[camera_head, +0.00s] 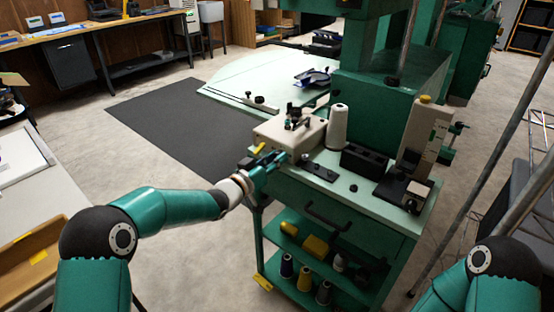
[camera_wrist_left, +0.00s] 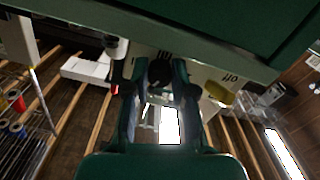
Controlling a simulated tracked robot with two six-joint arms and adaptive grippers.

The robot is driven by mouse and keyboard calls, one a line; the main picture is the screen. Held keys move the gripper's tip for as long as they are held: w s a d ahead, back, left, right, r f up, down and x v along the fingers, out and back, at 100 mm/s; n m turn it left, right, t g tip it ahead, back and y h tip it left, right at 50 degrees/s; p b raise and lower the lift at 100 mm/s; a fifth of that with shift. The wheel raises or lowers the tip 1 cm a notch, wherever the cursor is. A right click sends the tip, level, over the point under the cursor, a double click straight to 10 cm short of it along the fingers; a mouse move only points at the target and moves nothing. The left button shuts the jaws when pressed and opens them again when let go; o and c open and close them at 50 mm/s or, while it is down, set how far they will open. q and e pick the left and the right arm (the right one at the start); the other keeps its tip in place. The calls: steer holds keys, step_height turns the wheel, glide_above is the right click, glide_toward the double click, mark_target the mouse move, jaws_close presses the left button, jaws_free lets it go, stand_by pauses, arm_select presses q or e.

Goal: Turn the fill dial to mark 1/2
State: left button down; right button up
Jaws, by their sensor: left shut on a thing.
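A beige box-shaped unit (camera_head: 290,135) stands on the left part of the green cart's top. My left gripper (camera_head: 277,160) reaches its near left face. In the left wrist view a dark round knob, which looks like the fill dial (camera_wrist_left: 160,71), sits between the two fingertips of my left gripper (camera_wrist_left: 160,80). The fingers are shut on the dial. In the head view the gripper hides the dial. I cannot read its marks or pointer in either view. My right arm shows at the lower right, but its gripper is out of view.
The green cart (camera_head: 345,195) also holds a white thread cone (camera_head: 337,127), a black bin (camera_head: 364,161) and a beige upright device (camera_head: 424,133). Thread cones stand on its lower shelf. A dark mat (camera_head: 160,125) lies on the open floor to the left.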

arm_select(q)
steer(key=shift+f, duration=0.2)
steer(key=c, duration=1.3)
jaws_free()
steer(key=o, duration=0.3)
steer(key=shift+r, duration=0.1)
steer(key=shift+o, duration=0.2)
steer(key=shift+s+a, duration=0.1)
steer(key=shift+a, duration=0.05)
steer(key=v, duration=1.1)
steer(key=shift+s+a, duration=0.15)
steer(key=shift+s, duration=0.15)
